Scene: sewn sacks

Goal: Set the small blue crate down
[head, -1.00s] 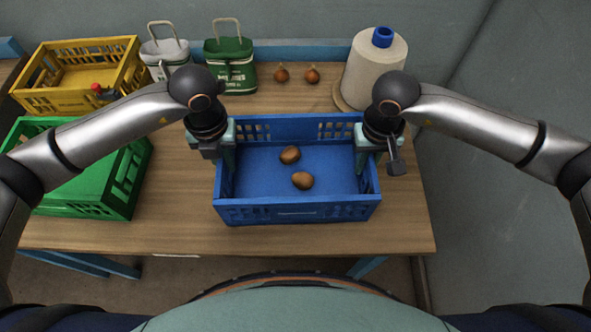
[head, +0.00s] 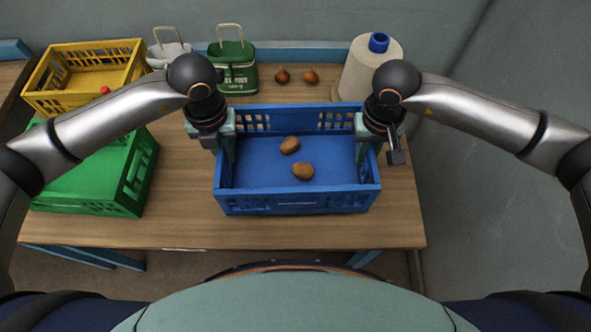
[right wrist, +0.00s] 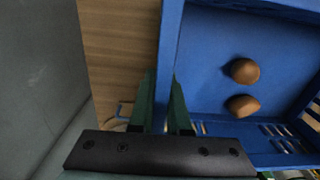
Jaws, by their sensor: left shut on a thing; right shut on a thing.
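The small blue crate (head: 297,203) is level over the wooden table in the head view, with two brown roundish items (head: 290,145) (head: 303,171) on its floor. My left gripper (head: 227,148) is shut on its left side wall. My right gripper (head: 362,148) is shut on its right side wall. In the right wrist view the fingers (right wrist: 162,80) straddle the wall of the crate (right wrist: 205,60), and both brown items show inside. I cannot tell whether the crate's underside touches the table.
A green crate (head: 136,178) stands on the table (head: 185,220) to the left, with a yellow crate (head: 32,90) behind it. A white tin (head: 168,50), a green tin (head: 236,75), two onions (head: 282,75) (head: 311,76) and a thread cone (head: 368,68) are at the back. Bare table lies in front.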

